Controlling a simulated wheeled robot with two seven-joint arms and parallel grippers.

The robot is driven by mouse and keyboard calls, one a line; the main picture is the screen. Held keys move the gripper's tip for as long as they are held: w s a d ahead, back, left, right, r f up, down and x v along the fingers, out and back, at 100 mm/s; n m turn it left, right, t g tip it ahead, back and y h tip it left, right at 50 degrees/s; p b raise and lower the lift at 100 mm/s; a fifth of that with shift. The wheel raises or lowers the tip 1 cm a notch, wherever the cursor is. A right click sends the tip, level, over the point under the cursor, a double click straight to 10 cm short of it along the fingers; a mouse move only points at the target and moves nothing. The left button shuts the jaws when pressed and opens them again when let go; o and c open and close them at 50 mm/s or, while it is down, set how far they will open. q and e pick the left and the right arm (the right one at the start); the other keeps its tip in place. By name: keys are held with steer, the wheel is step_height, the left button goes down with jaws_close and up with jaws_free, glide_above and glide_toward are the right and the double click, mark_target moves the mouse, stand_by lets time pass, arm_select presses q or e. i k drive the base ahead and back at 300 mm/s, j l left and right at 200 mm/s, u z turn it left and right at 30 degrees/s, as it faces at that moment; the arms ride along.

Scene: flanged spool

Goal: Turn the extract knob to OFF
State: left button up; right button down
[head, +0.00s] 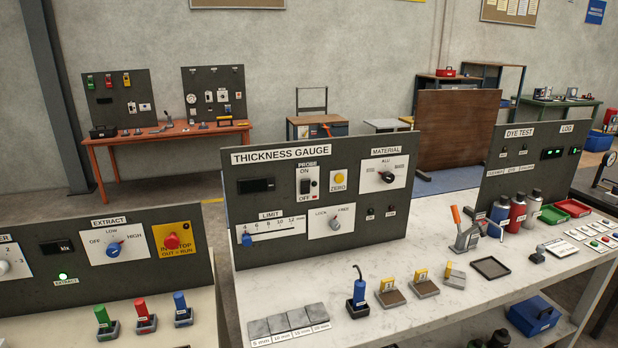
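The extract knob (113,250) is a blue knob on a white plate headed EXTRACT, on the dark panel at the lower left in the head view. OFF is printed to its left, LOW above it and HIGH to its right. Its pointer appears to lean up and right, toward HIGH, but it is small. A green lamp (63,277) labelled EXTRACT is lit to the lower left of the knob. Neither of my grippers is in view, and nothing covers the knob.
A red in-stop button (172,241) on a yellow plate sits just right of the knob plate. Green, red and blue-handled tools (144,316) stand below the panel. The thickness gauge panel (320,196) stands on a separate bench to the right, past a gap.

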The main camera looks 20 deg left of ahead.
mark_target(113, 250)
steer(key=k+j+u, duration=0.15)
steer(key=j, duration=0.5)
steer(key=k+j+u, duration=0.15)
steer(key=j, duration=0.5)
steer(key=k+j+u, duration=0.15)
steer(key=j, duration=0.5)
steer(key=k+j+u, duration=0.2)
steer(key=j, duration=1.35)
